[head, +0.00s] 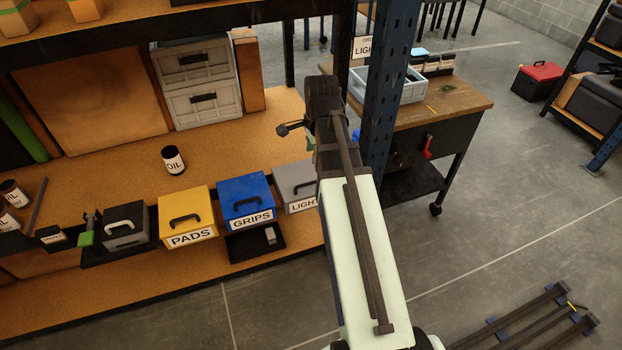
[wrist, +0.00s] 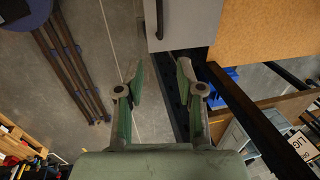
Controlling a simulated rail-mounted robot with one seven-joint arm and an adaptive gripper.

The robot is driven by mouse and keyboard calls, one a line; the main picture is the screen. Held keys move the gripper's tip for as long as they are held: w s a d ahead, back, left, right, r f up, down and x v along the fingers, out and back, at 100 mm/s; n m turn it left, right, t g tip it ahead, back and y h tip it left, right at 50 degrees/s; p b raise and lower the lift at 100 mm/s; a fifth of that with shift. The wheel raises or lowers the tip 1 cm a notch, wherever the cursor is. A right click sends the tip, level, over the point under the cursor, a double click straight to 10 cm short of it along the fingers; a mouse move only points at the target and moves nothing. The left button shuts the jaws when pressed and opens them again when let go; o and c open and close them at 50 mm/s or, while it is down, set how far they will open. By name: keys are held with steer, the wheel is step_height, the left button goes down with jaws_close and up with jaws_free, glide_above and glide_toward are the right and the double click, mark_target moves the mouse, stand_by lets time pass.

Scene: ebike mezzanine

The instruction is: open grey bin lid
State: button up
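The light grey bin (head: 296,187) with a dark handle on its lid and a label starting "LIGH" stands on the shelf, right of the blue bin. Its lid looks shut, and my arm covers its right side in the head view. A plain grey surface, likely this bin (wrist: 182,22), shows at the top of the wrist view, beyond the fingertips. My gripper (wrist: 158,75) is open and empty, its fingers apart over the floor and a dark beam. In the head view my arm hides the fingers.
A blue GRIPS bin (head: 245,200), a yellow PADS bin (head: 187,214) and a darker grey-and-black bin (head: 125,226) stand to the left. A blue upright post (head: 387,85) rises close right of my arm. An OIL can (head: 173,160) stands behind.

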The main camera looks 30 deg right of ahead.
mark_target(310, 184)
steer(key=w+f, duration=0.1)
steer(key=f, duration=0.4)
steer(key=w+f+p, duration=0.1)
steer(key=f, duration=0.4)
steer(key=w+f+p, duration=0.1)
steer(key=f, duration=0.3)
steer(key=shift+d+f, duration=0.2)
steer(key=shift+f, duration=0.2)
jaws_close()
